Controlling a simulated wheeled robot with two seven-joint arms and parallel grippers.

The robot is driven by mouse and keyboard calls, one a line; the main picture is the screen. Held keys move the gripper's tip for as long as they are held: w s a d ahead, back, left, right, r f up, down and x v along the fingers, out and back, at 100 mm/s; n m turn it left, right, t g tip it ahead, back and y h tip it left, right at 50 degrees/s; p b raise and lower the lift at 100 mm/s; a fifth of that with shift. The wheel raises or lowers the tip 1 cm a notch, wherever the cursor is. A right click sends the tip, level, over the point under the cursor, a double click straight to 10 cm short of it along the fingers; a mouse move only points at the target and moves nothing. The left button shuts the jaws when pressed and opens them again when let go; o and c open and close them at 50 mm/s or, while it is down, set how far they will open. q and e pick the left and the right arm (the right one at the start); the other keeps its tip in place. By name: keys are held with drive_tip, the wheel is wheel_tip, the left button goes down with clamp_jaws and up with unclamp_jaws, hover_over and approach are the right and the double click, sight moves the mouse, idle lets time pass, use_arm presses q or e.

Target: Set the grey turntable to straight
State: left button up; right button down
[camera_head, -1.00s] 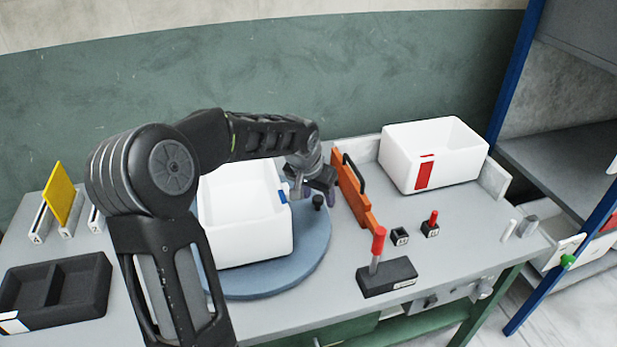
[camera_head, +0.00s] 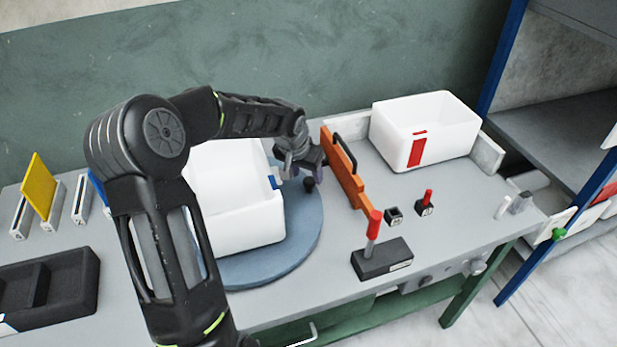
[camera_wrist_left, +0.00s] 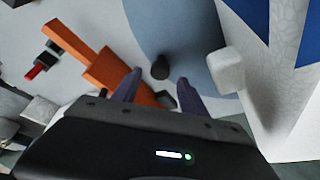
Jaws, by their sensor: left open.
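The grey-blue round turntable (camera_head: 302,240) lies on the table with a white bin (camera_head: 240,228) standing on it. The bin has a blue tab on its right side. A small black knob (camera_head: 309,185) stands up near the turntable's right rim; it also shows in the left wrist view (camera_wrist_left: 160,68). My left gripper (camera_head: 312,172) is open, just behind and above the knob in the head view. In the left wrist view its two purple fingertips (camera_wrist_left: 157,82) lie apart, with the knob seen between and just beyond them. My right gripper is not in view.
An orange panel with a black handle (camera_head: 346,170) stands close to the right of the gripper. A red-handled lever block (camera_head: 383,258), small black blocks and a white bin with a red label (camera_head: 452,135) lie further right. A dark tray (camera_head: 70,285) is left.

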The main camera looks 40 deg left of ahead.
sight(309, 180)
use_arm(q)
drive_tip(key=shift+x, duration=1.85)
drive_tip(key=shift+d, duration=0.1)
clamp_jaws()
